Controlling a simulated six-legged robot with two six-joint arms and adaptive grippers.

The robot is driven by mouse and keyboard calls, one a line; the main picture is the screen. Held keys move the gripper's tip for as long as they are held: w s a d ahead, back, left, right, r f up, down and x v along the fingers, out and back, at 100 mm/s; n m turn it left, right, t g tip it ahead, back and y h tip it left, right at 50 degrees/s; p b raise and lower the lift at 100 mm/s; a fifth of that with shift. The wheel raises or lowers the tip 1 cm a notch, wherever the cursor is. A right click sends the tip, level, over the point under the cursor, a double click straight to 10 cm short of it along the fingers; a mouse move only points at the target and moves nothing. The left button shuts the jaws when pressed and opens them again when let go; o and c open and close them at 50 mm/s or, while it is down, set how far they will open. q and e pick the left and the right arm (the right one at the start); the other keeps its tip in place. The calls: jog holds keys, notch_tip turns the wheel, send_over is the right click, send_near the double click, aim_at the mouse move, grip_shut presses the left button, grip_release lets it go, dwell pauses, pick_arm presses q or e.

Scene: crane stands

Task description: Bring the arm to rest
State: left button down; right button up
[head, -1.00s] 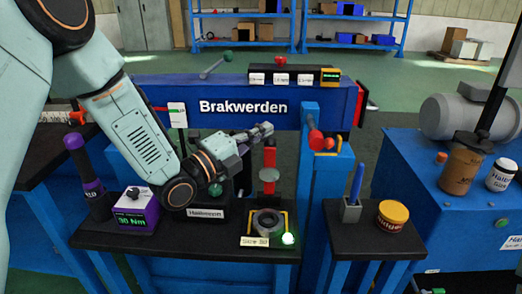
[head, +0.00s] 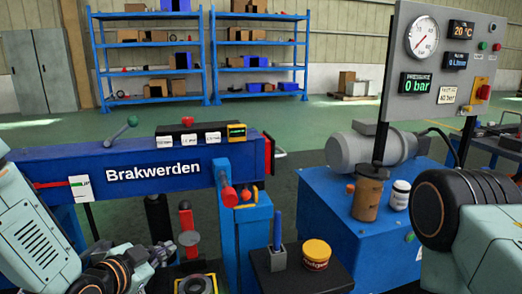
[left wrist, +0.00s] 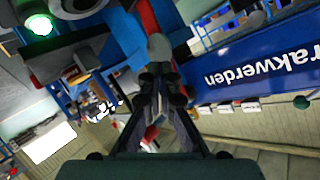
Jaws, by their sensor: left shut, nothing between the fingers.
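My left arm comes in at the lower left of the head view. The beam (left wrist: 255,75) shows upside down there, right of the fingers. A dark link of my right arm (head: 465,205) shows at the right edge of the head view; its gripper is out of the picture.
A blue bench (head: 345,225) carries a motor (head: 370,148), a brown jar (head: 367,198) and a white jar (head: 399,195). A gauge panel (head: 440,65) stands above it. Open floor lies behind.

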pick_arm(q)
jog(key=s+f+n+g, duration=0.1)
jog(key=s+f, duration=0.1)
jog(key=f, duration=0.1)
jog(key=s+f+n+g+y, duration=0.1)
jog(key=s+f+n, duration=0.1)
jog(key=s+f, duration=0.1)
jog(key=s+f+n+g+p, duration=0.1)
jog(key=s+f+n, duration=0.1)
jog(key=shift+s+a+f+g+y, duration=0.2)
jog(key=shift+s+f+g+y, duration=0.1)
jog(key=shift+s+f+g, duration=0.1)
jog(key=s+f+n+g+y+p, duration=0.1)
jog(key=s+f+g, duration=0.3)
jog(key=s, duration=1)
jog(key=s+a+f+n+g+y+p, duration=0.1)
jog(key=s+f+n+g, duration=0.3)
jog(key=s, duration=1.1)
notch_tip(320, 180, down, 3)
jog(key=shift+g+p, duration=0.6)
jog(key=shift+p, duration=0.15)
pick_arm(e)
notch_tip(320, 180, up, 5)
jog(key=shift+f, duration=0.1)
pick_arm(q)
jog(key=shift+w, duration=0.1)
